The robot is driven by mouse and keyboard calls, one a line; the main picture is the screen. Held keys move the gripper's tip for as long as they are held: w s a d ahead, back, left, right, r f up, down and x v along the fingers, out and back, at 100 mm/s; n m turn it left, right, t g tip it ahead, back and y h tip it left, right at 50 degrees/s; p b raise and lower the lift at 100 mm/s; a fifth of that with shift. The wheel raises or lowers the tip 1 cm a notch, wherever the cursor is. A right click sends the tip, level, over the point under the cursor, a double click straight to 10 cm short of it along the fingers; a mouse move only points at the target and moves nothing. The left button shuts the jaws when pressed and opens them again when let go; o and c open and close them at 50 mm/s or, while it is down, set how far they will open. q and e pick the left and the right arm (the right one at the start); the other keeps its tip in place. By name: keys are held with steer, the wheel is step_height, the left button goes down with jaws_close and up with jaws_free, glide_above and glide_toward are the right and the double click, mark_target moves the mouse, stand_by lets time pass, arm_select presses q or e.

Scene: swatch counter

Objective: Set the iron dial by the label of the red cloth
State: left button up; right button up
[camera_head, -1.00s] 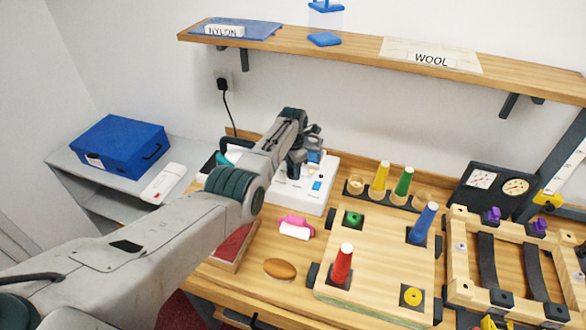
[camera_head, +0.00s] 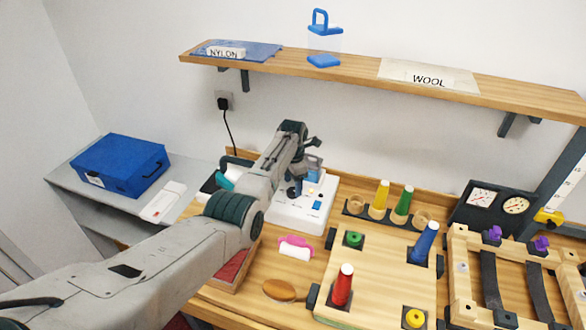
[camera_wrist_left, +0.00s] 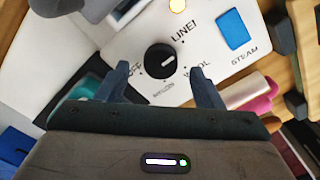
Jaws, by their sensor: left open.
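The iron dial, a black round knob (camera_wrist_left: 160,58), sits on a white panel (camera_wrist_left: 120,50) with the words OFF, LINEN, WOOL and NYLON around it. Its short white mark appears to point toward OFF. In the head view the white unit (camera_head: 290,217) stands at the back of the counter. My left gripper (camera_wrist_left: 158,84) is open, its two fingers pointing at the panel on either side of the dial's near side, apart from it; it also shows in the head view (camera_head: 303,172). The red cloth (camera_head: 231,268) lies partly behind my left arm; its label is hidden.
A blue cloth labelled NYLON (camera_head: 255,50) and a cream cloth labelled WOOL (camera_head: 440,72) lie on the shelf (camera_head: 350,78). A pink-and-white roller (camera_head: 296,248), a brush (camera_head: 283,290) and a peg board (camera_head: 385,270) are right of my arm. A blue case (camera_head: 120,165) stands left.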

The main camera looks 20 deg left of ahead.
mark_target(293, 190)
arm_select(q)
step_height(293, 190, up, 8)
steer(key=b, duration=0.2)
steer(key=shift+r, duration=0.2)
stand_by(0.3)
